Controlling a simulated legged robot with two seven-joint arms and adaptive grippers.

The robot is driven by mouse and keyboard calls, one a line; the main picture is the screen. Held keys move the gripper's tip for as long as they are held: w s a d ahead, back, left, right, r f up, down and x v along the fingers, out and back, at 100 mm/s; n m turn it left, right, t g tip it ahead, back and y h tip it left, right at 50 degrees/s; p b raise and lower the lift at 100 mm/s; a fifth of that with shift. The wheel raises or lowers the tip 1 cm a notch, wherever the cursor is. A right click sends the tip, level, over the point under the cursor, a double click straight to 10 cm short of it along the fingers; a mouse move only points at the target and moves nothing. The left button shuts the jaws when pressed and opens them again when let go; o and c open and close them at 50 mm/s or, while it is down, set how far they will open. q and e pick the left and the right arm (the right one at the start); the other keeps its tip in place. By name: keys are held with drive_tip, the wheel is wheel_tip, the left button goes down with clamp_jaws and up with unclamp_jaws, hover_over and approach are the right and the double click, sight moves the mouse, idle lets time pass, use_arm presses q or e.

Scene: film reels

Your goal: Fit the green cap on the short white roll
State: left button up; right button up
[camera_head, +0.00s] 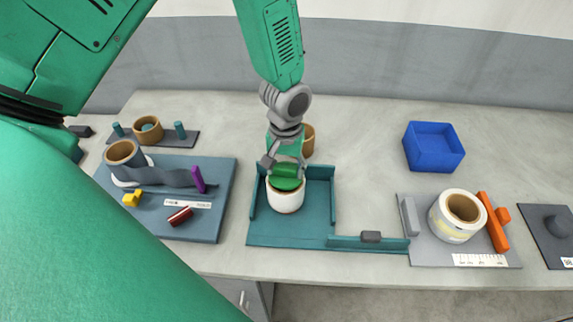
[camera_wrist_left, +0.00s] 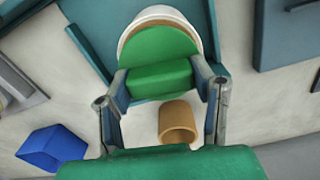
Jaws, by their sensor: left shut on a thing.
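The short white roll (camera_head: 285,199) stands upright in the teal corner tray (camera_head: 290,235) in the head view. The green cap (camera_head: 287,178) is at the roll's top, with its raised grip block in my left gripper (camera_head: 285,166). In the left wrist view, the fingers of my left gripper (camera_wrist_left: 166,85) are shut on the block of the green cap (camera_wrist_left: 160,45). The white roll (camera_wrist_left: 150,13) shows as a rim around the cap's far edge. I cannot tell whether the cap is fully seated. My right gripper is not in view.
A cardboard ring (camera_head: 308,140) stands just behind the tray. A blue bin (camera_head: 434,150) is at the back right. A larger white roll (camera_head: 449,226) stands on a grey plate to the right. A blue board (camera_head: 215,214) with parts lies to the left.

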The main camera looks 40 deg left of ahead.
sight(285, 167)
use_arm(q)
drive_tip(key=shift+f+b, duration=0.35)
drive_tip(key=shift+f, duration=0.3)
drive_tip(key=o, duration=1)
drive_tip(key=shift+c, duration=0.2)
drive_tip(key=shift+r, duration=0.1)
drive_tip(key=shift+r+p, duration=0.75)
drive_tip(key=shift+r, duration=4.75)
drive_tip(key=shift+f, duration=0.1)
